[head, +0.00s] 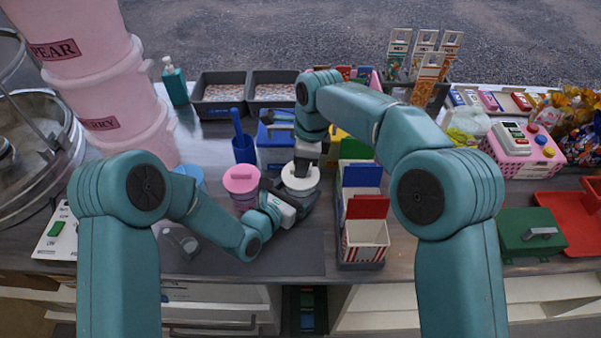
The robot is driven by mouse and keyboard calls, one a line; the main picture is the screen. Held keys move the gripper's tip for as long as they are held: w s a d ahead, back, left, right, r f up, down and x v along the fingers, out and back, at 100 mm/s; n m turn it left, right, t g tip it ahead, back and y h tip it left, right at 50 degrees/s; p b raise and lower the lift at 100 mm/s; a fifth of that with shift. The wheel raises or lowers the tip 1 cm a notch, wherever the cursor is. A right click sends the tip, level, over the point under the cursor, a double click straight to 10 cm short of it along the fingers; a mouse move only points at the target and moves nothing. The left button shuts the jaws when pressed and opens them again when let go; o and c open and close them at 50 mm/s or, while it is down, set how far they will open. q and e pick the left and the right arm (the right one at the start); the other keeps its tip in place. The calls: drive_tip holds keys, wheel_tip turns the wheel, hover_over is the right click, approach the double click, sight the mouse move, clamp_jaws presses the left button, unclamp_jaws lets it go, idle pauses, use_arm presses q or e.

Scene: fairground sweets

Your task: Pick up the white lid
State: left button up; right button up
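The white lid (290,182) is a round disc on a small tub just left of the middle of the head view. My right gripper (303,168) points down from above, directly over the lid, and hides part of it. Whether its fingers touch or grip the lid cannot be made out. My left gripper (289,197) reaches in low from the left, with dark fingers beside the tub under the lid. Most of that tub is hidden, and I cannot tell whether the fingers close on it.
A tub with a pink lid (241,179) stands close on the left, with a blue cup (244,149) behind it. A rack of red and white striped boxes (365,240) stands close on the right. A dark grey mat (290,255) in front is mostly clear.

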use_arm(q)
drive_tip(key=shift+w+r, duration=0.1)
use_arm(e)
clamp_jaws()
drive_tip(key=shift+r, duration=0.1)
wheel_tip(320, 180, up, 15)
idle(0.4)
use_arm(q)
drive_tip(key=shift+f+b, duration=0.35)
drive_tip(key=shift+b, duration=0.05)
use_arm(e)
drive_tip(key=shift+f, duration=0.45)
use_arm(q)
drive_tip(key=shift+f+b, duration=0.3)
drive_tip(key=shift+b, duration=0.05)
use_arm(e)
drive_tip(key=shift+f, duration=0.35)
